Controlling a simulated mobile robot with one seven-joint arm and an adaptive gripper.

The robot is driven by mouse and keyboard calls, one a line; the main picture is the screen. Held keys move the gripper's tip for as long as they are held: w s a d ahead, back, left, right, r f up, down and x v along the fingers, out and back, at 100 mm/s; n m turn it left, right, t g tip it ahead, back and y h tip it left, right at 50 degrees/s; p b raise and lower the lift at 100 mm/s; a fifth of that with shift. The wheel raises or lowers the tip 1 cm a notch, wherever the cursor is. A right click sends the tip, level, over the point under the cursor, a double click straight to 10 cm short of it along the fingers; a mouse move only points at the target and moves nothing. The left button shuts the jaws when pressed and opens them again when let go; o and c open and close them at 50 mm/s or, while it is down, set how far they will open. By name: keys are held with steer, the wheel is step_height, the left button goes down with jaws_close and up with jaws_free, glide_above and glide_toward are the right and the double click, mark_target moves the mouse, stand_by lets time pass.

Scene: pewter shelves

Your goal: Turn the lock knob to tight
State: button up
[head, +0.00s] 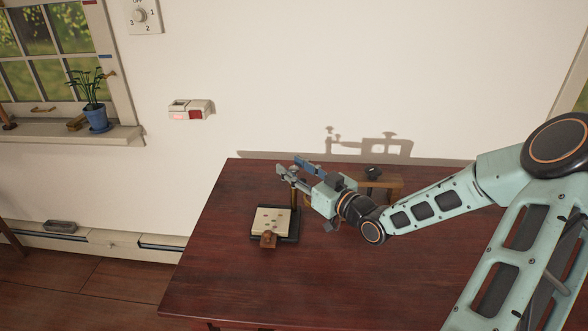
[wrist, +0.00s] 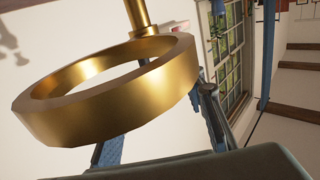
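A small device stands on the table, with a dark base holding a cream plate (head: 271,220), a brown block or knob (head: 268,240) at its front and a brass post (head: 293,195) behind. A black knob (head: 373,172) sits on a wooden stand (head: 393,183) to the right, partly behind my arm. I cannot tell which part is the lock knob, and no tight mark is readable. My gripper (head: 289,167) is above the plate's back edge, its fingers apart. In the wrist view a large brass ring (wrist: 110,105) with a rod fills the near left, partly covering a finger; contact is unclear.
The dark red table (head: 240,285) is clear at the front and left. A wall dial (head: 140,16) and a small wall box (head: 191,110) are at the upper left. A potted plant (head: 97,118) stands on the windowsill.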

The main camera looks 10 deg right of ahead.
jaws_close()
